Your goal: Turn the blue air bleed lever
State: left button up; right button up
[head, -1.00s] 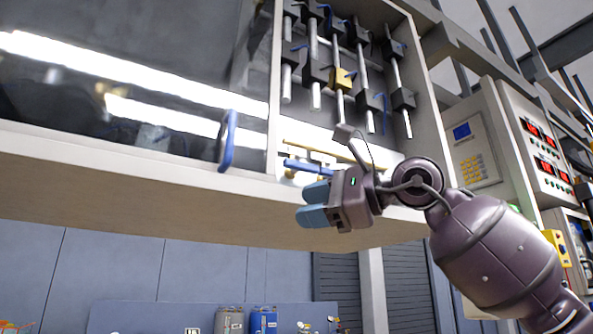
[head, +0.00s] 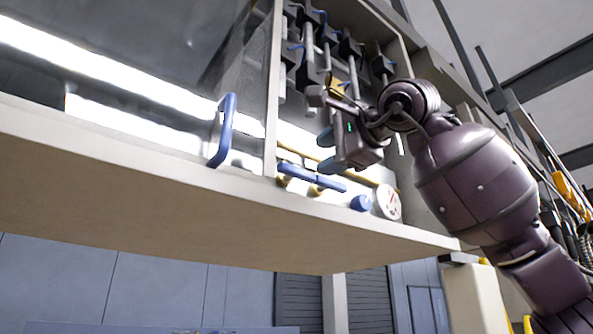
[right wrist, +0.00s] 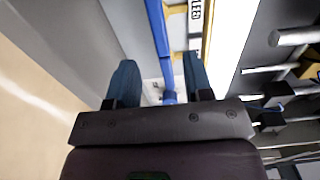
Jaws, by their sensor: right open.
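The blue lever (head: 312,177) is a long bar on yellow fittings, low inside the open cabinet. In the right wrist view the blue bar (right wrist: 158,28) runs up the picture beyond the fingers. My right gripper (head: 327,152) is just above the lever's right part in the head view, open. In the right wrist view its two fingers (right wrist: 160,75) stand apart, with the lever's near end and a small blue part showing in the gap. No contact is visible. My left gripper is out of view.
A blue knob (head: 360,203) and a round gauge (head: 388,202) sit right of the lever. Black valve blocks on grey rods (head: 308,70) hang above, partly behind my right arm. A blue door handle (head: 222,130) is at left. The cabinet's front ledge (head: 200,200) runs below.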

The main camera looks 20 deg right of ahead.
aim_at(300, 171)
jog(key=p+x, duration=0.2)
jog(key=x, duration=0.7)
jog(key=shift+f, duration=0.1)
jog(key=shift+s, duration=0.1)
grip_shut()
